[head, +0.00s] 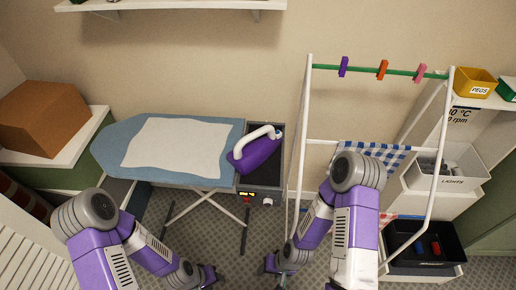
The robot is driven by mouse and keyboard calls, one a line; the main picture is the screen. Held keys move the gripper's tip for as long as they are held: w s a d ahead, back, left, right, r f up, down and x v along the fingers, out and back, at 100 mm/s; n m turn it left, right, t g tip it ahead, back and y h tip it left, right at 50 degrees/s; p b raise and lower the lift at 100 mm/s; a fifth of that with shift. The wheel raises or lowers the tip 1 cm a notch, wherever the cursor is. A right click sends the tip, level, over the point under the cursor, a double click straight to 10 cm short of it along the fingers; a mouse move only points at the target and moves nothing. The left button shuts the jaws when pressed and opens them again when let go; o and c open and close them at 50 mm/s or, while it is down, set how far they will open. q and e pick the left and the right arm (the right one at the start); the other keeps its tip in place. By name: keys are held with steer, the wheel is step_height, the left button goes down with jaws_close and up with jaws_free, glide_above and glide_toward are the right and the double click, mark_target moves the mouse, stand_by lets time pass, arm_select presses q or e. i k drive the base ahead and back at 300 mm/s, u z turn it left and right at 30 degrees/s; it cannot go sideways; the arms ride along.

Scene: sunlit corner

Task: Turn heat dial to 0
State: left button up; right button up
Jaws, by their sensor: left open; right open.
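A small white round knob (267,202), which looks like the heat dial, sits on the front of the dark iron rest at the right end of the ironing board. Its setting is too small to read. A lit display (245,193) is left of it, its digits unreadable. The purple iron (255,152) with a white handle rests tilted on the dark rest. My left gripper (211,275) is open and empty, low and left of the knob. My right gripper (274,267) is open and empty, below the knob. Neither touches the panel.
The blue ironing board (115,151) carries a white cloth (178,147). A white drying rack (302,130) with pegs and a checked cloth (375,153) stands right of the panel, near my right arm. Bins (447,163) fill the right shelves. A cardboard box (45,117) is at left.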

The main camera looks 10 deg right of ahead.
mark_target(267, 202)
steer(key=z, duration=1.6)
steer(key=k, duration=1.1)
steer(key=u, duration=1.55)
steer(key=i, duration=0.5)
steer(key=z, duration=0.05)
